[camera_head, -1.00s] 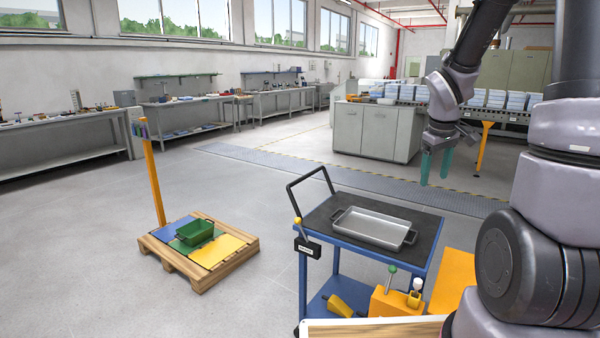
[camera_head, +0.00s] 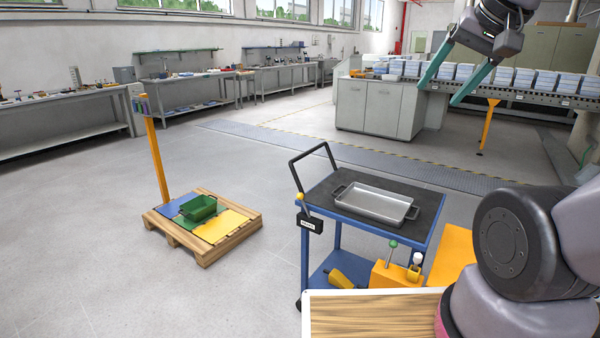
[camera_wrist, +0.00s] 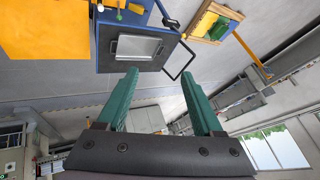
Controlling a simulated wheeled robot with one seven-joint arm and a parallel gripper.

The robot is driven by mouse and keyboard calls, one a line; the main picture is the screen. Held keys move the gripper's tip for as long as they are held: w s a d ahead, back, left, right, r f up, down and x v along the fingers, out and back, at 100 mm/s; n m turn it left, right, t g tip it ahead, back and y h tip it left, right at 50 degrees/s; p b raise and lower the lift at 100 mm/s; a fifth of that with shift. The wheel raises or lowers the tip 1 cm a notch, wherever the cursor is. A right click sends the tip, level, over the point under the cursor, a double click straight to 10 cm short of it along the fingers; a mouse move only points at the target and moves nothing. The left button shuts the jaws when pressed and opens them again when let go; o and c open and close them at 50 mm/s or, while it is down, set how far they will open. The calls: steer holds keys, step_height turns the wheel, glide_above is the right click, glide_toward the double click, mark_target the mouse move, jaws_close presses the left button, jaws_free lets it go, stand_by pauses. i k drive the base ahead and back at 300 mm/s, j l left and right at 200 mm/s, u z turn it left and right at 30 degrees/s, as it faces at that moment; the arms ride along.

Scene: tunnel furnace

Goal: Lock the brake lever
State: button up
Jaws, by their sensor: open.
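A lever with a yellow knob (camera_head: 300,197) rises from a dark labelled bracket (camera_head: 311,223) at the left corner of the blue cart (camera_head: 391,232); its label is too small to read. A second lever, with a green knob (camera_head: 393,244), stands on a yellow-orange box (camera_head: 393,274) on the cart's lower shelf. I cannot tell for certain which is the brake lever. My gripper (camera_head: 440,93) is open and empty, high above and behind the cart, apart from both levers. In the wrist view its green fingers (camera_wrist: 158,72) are spread, with the cart beyond them.
A grey metal tray (camera_head: 374,203) lies on the cart top, and a black push handle (camera_head: 295,168) rises at its left. A pallet (camera_head: 240,236) with a green bin (camera_head: 199,208) stands left. A wooden-topped surface (camera_head: 370,315) is close in front. Open floor lies between pallet and cart.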

mark_target(300, 196)
steer(key=i+j, duration=0.8)
steer(key=j, duration=0.2)
steer(key=j+u, duration=0.05)
